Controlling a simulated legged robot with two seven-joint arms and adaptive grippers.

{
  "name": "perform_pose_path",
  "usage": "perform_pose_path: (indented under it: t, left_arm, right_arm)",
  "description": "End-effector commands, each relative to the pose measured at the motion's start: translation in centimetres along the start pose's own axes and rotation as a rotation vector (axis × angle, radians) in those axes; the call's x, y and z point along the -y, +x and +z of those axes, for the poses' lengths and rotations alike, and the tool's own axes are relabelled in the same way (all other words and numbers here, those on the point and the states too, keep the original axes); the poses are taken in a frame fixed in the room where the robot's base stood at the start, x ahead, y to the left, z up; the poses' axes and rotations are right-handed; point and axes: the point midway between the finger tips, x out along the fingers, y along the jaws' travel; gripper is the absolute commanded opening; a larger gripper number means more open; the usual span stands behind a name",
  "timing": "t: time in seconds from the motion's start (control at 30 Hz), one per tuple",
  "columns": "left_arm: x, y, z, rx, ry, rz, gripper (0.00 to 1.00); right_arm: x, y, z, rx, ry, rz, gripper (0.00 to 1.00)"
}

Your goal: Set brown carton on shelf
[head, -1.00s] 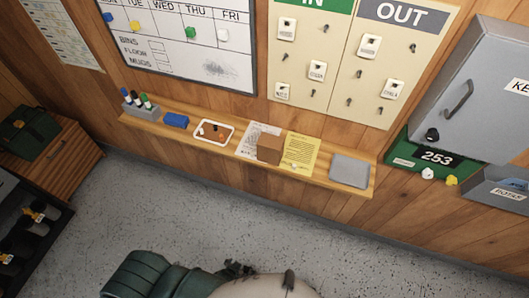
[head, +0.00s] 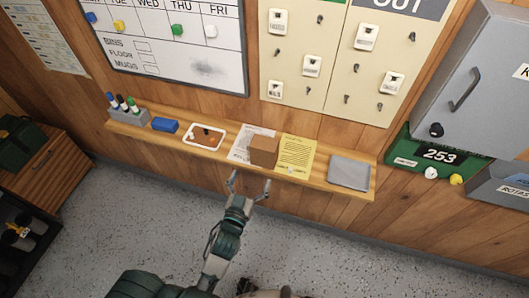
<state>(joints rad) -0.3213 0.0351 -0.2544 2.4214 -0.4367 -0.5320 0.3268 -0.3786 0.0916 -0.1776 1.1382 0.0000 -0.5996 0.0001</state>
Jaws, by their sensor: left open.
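The brown carton (head: 264,151) is a small box on the wooden wall shelf (head: 316,173). It stands at the meeting of a white printed sheet (head: 240,147) and a yellow sheet (head: 297,153), overlapping both in the picture. My left gripper (head: 250,187) comes up from below, its two fingers spread and empty. Its fingertips are just in front of the shelf's front edge, below the carton in the picture and apart from it. My right gripper is not in view.
A grey cabinet (head: 480,90) juts from the wall at right. The shelf is bare between yellow sheet and cloth.

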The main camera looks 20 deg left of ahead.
Motion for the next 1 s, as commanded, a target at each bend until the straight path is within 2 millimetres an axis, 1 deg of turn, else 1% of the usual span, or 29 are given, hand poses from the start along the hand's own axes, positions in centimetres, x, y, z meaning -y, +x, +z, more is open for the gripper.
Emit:
perform_pose_path:
  t: [0.03,0.1,0.2,0.3,0.4,0.57,0.7,0.83,1.0]
  left_arm:
    - [0.0,1.4,-0.3,-0.004,0.003,0.000,1.00]
    - [0.0,3.1,-0.2,-0.004,0.002,0.001,1.00]
    - [0.0,5.4,-0.1,-0.001,0.001,0.001,1.00]
    - [0.0,7.2,0.0,0.000,0.002,0.000,1.00]
    - [0.0,8.2,0.1,0.001,0.001,0.001,1.00]
    - [0.0,9.2,0.1,0.001,0.001,0.001,1.00]
    - [0.2,11.5,0.1,0.001,0.002,0.000,1.00]
    - [0.1,13.2,0.2,0.001,0.001,0.001,1.00]
    - [0.1,13.8,0.3,0.002,0.000,0.001,1.00]
  right_arm:
    - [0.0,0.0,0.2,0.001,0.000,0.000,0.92]
    - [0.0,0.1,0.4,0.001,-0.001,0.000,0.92]
    - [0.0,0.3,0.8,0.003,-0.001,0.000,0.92]
    - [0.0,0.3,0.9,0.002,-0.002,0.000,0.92]
    - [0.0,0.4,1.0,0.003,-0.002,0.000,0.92]
    - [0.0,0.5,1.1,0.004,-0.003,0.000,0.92]
    - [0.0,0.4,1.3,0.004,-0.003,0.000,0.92]
    - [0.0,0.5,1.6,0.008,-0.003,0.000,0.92]
    - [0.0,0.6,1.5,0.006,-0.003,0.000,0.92]
